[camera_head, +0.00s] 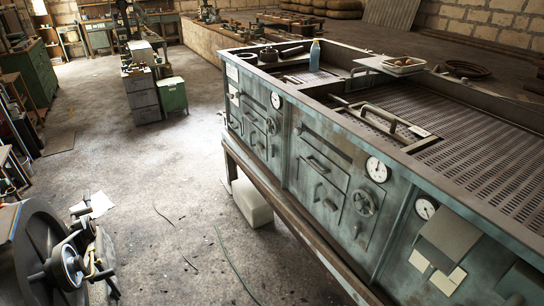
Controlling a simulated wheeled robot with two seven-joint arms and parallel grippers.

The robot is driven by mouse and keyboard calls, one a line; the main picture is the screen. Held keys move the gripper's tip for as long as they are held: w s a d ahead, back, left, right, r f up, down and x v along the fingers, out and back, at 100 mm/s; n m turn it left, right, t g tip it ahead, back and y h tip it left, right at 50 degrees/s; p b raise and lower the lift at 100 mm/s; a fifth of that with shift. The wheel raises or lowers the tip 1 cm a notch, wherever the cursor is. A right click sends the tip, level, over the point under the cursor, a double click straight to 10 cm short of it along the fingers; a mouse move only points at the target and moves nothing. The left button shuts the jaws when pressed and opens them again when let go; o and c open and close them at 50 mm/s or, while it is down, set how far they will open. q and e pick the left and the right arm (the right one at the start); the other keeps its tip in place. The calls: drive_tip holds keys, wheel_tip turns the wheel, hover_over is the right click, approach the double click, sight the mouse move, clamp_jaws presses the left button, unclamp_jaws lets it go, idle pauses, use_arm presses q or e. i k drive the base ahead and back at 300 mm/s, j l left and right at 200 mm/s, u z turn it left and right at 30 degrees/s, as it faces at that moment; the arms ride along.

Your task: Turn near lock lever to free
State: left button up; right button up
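The engine drive assembly is partly in view at the lower left of the head view, with a large dark wheel (38,245) cut off by the left and bottom edges. A smaller round hub or pulley (70,263) sits in front of it. Thin bars and small fittings (97,262) stand at its right side. I cannot tell which of these, if any, is the near lock lever, or how it is set. Neither of my grippers is in view.
A long green-grey metal bench (320,180) with gauges and a handwheel fills the right side. A blue bottle (314,56) and a tray (403,65) stand on it. A white block (252,203) lies beneath. Cabinets (142,95) stand farther back. The concrete floor (150,180) between is mostly clear.

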sight(273, 151)
drive_tip(key=i+j+z, duration=0.1)
drive_tip(key=z, duration=0.4)
drive_tip(key=i+j+z, duration=0.3)
drive_tip(key=j, duration=0.25)
drive_tip(key=i+j+z, duration=0.35)
drive_tip(key=j, duration=0.3)
drive_tip(key=i+j+z, duration=0.15)
drive_tip(key=j, duration=0.2)
